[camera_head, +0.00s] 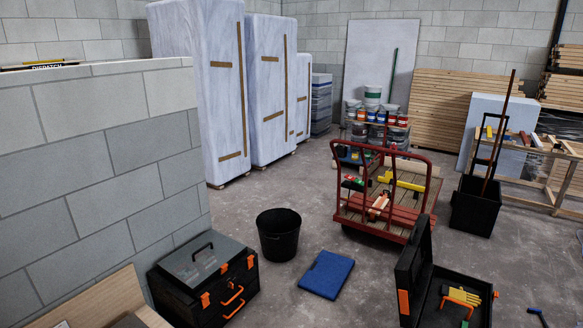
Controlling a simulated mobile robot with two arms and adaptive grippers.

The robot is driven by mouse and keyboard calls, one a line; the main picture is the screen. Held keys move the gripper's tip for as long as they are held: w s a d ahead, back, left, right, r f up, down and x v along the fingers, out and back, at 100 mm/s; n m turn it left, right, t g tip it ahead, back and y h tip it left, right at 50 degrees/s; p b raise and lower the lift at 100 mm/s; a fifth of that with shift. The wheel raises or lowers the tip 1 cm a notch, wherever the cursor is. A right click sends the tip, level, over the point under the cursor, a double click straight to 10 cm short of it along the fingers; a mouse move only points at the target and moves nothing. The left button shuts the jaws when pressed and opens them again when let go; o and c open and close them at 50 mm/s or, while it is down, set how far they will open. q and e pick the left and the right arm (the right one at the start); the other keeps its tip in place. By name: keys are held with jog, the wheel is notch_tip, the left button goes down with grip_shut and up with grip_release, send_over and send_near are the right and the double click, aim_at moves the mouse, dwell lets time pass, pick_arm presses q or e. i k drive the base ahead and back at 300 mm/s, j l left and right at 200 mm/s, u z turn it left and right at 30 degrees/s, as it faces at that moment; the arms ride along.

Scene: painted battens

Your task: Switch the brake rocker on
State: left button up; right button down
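I cannot make out a brake rocker in this view. A red-framed trolley (378,226) with a slatted wooden deck stands right of the middle of the floor. On it lie a yellow bar-shaped tool (404,183), a small dark item with red and green parts (353,184) and a few other small things. Any rocker on the trolley is too small or hidden to tell. Neither of my grippers is in view.
A black bucket (279,236), a blue mat (327,274), a black-and-orange toolbox (205,280) and an open black case (455,290) stand on the floor before the trolley. A grey block wall (95,170) fills the left. Bare concrete shows between them.

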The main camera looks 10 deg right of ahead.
aim_at(348, 177)
jog(key=i+l, duration=0.15)
jog(key=i, duration=0.45)
jog(key=i+l, duration=0.2)
jog(key=i, duration=0.4)
jog(key=i+l, duration=0.15)
jog(key=i, duration=0.45)
jog(key=i+l+u, duration=0.7)
jog(key=i+l, duration=0.1)
jog(key=i, duration=0.1)
